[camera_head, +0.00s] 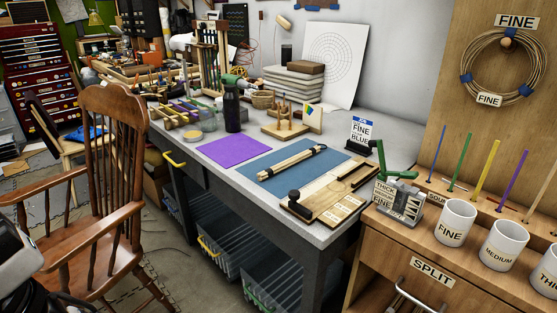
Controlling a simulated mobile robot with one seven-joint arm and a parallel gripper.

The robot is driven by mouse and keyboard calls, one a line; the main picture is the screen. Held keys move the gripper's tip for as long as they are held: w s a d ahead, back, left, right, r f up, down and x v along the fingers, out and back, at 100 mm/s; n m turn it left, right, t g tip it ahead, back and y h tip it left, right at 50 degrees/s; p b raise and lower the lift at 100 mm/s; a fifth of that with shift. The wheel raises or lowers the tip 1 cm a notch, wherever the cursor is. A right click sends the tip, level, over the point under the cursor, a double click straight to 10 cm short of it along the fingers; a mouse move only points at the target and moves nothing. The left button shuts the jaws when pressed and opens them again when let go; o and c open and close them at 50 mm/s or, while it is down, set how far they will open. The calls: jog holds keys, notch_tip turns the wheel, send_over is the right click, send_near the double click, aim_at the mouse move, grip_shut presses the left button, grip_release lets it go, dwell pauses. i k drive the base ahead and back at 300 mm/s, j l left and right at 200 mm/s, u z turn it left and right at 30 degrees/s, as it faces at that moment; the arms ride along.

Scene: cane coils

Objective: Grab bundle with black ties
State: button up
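A long bundle of pale cane strips (292,162) with dark ties near both ends lies flat and slantwise on the blue mat (328,176) on the workbench. Nothing visible lies on top of it. A coil of cane (467,62) with blue ties and FINE labels hangs on a peg on the wooden board at upper right. The fingers of my gripper do not show. A grey and black part, which may be mine, is cut off at the lower left edge, well apart from the bundle.
A wooden chair (113,135) stands left of the workbench. A purple mat (236,150) and a dark bottle (232,108) are left of the bundle. A wooden board with a black knob (294,195) lies in front. White mugs (456,222) stand on the right-hand counter.

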aim_at(267, 173)
jog(key=i+l+u, duration=0.45)
jog(key=i+l, duration=0.65)
jog(key=i, duration=0.15)
